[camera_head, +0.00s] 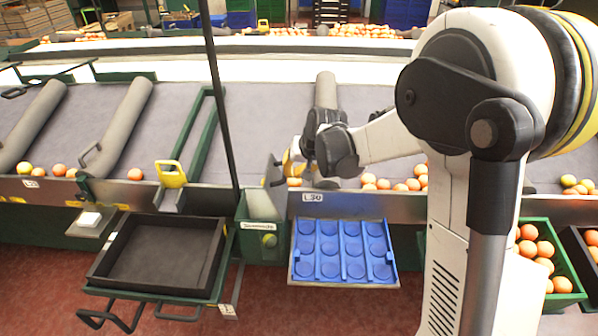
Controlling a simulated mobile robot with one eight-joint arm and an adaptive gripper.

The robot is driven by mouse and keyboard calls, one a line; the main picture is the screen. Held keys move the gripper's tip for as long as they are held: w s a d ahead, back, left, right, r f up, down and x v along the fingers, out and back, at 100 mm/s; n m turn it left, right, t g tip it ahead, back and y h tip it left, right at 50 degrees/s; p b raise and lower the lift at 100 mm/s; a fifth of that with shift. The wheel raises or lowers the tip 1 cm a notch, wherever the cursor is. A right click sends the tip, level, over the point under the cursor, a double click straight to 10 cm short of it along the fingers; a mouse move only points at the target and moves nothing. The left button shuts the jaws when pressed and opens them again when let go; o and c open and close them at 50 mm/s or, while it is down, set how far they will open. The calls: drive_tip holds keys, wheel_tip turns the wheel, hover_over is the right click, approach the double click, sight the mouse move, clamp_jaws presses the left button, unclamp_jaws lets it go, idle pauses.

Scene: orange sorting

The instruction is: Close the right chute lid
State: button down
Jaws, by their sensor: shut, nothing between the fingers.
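My arm reaches in from the right over the sorting table. My gripper (294,160) is at the table's front edge, above the blue tray's left end; its fingertips are small and partly hidden by the wrist. It is shut, and I see nothing held. A dark upright plate (274,171) stands just left of it, above a pale sloping panel (263,205) on a green box (262,242). This plate may be the right chute lid, standing up; I cannot tell for sure, nor whether my gripper touches it.
The blue tray (343,250) with empty round hollows sits below the edge. A black tray (160,258) is at the left, with a yellow handle (171,174) above it. Oranges (399,187) lie along the edge. A thin dark post (221,110) stands left of my gripper.

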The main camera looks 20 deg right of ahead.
sight(268, 171)
drive_tip(key=a+h, duration=0.1)
drive_tip(key=a, duration=0.1)
drive_tip(key=w+a+g+h, duration=0.1)
drive_tip(key=a+h, duration=0.1)
drive_tip(key=w+a+n+h, duration=0.1)
drive_tip(key=a, duration=0.2)
drive_tip(key=shift+w+f+g+h+p, duration=0.2)
drive_tip(key=shift+g+h+p, duration=0.1)
drive_tip(key=shift+h+p, duration=0.1)
drive_tip(key=w+a+f+n+g+h+b, duration=0.1)
drive_tip(key=w+a+f+h+b, duration=0.1)
drive_tip(key=a+f+h, duration=0.2)
drive_tip(key=shift+w+a+f+b, duration=0.25)
drive_tip(key=shift+a+f+b, duration=0.15)
drive_tip(key=shift+a+f, duration=1.25)
drive_tip(key=shift+a+r, duration=0.3)
